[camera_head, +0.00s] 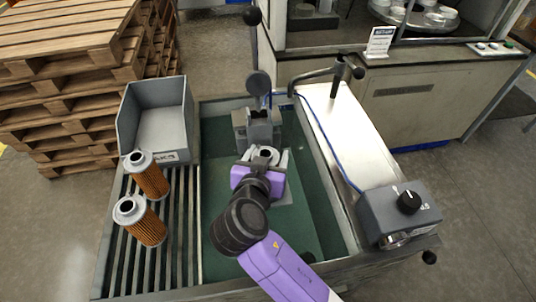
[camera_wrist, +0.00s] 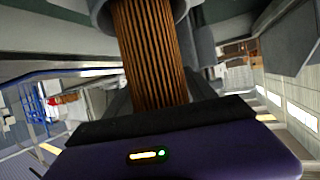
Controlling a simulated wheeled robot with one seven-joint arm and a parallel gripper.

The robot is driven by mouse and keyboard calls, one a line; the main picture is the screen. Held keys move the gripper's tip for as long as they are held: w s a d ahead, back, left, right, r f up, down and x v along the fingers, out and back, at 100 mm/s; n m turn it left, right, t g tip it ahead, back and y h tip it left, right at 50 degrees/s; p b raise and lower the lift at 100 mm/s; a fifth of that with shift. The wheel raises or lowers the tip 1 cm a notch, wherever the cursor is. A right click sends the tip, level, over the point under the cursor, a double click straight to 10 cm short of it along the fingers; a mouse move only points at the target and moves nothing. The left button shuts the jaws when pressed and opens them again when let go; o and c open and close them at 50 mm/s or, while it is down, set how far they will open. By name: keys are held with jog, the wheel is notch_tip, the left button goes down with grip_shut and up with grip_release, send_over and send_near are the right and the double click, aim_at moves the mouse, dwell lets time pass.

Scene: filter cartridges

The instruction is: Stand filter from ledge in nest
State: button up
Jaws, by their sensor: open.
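My gripper (camera_head: 258,172) is open over the middle of the green bed. A filter with a pale ring-shaped end cap (camera_head: 265,154) shows just beyond it. In the wrist view the brown pleated body of this filter (camera_wrist: 150,55) is close in front of the gripper's dark front edge, with a grey cap at the top of the picture. Its other end is hidden behind the gripper. A light grey plate (camera_head: 284,192) shows beneath the gripper; I cannot tell how the filter is seated there. Two more orange-brown filters (camera_head: 151,176) (camera_head: 141,221) are on the slatted rack at left.
A grey open bin (camera_head: 160,125) stands behind the slatted rack (camera_head: 185,230). A grey clamp-like block (camera_head: 258,127) with a lever stands just beyond my gripper. A control box with a black knob (camera_head: 398,212) is at right. The green bed (camera_head: 315,205) is clear right of my gripper.

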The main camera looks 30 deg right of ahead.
jog(key=b+v, duration=0.1)
jog(key=v, duration=1.1)
jog(key=w+a+n+t+y, duration=0.3)
jog(key=a+n+t+y, duration=0.2)
jog(key=a+n+y, duration=0.4)
jog(key=s+d+f, duration=0.1)
jog(key=s+d, duration=0.4)
jog(key=s, duration=0.5)
jog(key=s+d+f, duration=0.1)
jog(key=s+d, duration=0.4)
jog(key=s, duration=0.5)
jog(key=s+d+f, duration=0.1)
jog(key=s+d, duration=0.3)
jog(key=s, duration=0.6)
jog(key=shift+d+f+m, duration=0.25)
jog(key=shift+d+m, duration=0.15)
